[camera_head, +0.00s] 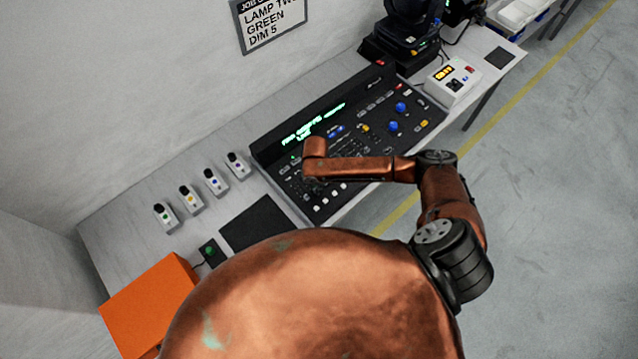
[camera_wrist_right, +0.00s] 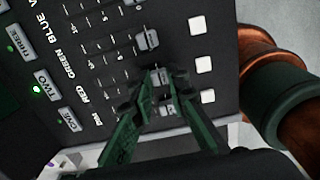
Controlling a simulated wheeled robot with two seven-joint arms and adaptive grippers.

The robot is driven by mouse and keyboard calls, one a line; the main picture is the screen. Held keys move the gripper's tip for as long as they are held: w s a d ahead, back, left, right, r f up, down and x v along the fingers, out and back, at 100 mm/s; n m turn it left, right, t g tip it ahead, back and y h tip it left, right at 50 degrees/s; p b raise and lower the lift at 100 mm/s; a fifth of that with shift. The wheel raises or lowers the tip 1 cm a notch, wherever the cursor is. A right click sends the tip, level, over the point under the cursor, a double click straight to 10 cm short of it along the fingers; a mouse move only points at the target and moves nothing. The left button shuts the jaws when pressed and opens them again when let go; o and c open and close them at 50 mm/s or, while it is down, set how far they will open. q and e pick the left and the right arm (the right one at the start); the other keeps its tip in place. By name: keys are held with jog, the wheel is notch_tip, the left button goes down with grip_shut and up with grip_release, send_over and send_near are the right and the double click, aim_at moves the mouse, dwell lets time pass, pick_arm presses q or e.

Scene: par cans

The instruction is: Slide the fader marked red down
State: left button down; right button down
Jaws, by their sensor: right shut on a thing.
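The dark lighting console (camera_head: 431,127) lies on the bench. Its fader labels, including RED (camera_wrist_right: 83,95), show in the right wrist view. My right gripper (camera_wrist_right: 163,76) has its green fingers closed around a grey fader cap (camera_wrist_right: 160,76), which appears to be in the RED row. The cap sits at the track end away from the label, near the white buttons. Another cap (camera_wrist_right: 162,104), apparently DIM, lies between the fingers, and the GREEN cap (camera_wrist_right: 147,40) is just beyond the tips. In the head view, my arm mostly hides the right gripper. My left gripper is out of view.
White buttons (camera_wrist_right: 203,65) line the faders' near end. The TWO button (camera_wrist_right: 41,88) has a lit green light beside it. Several small boxes (camera_head: 214,182) and a black mat (camera_head: 258,222) lie left of the console. A wall sign (camera_head: 268,22) hangs behind.

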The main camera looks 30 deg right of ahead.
jog(key=shift+s, duration=0.15)
jog(key=c, duration=2.1)
grip_release()
jog(key=shift+o, duration=1.3)
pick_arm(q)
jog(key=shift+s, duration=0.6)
pick_arm(e)
notch_tip(320, 180, up, 12)
jog(key=shift+d, duration=0.1)
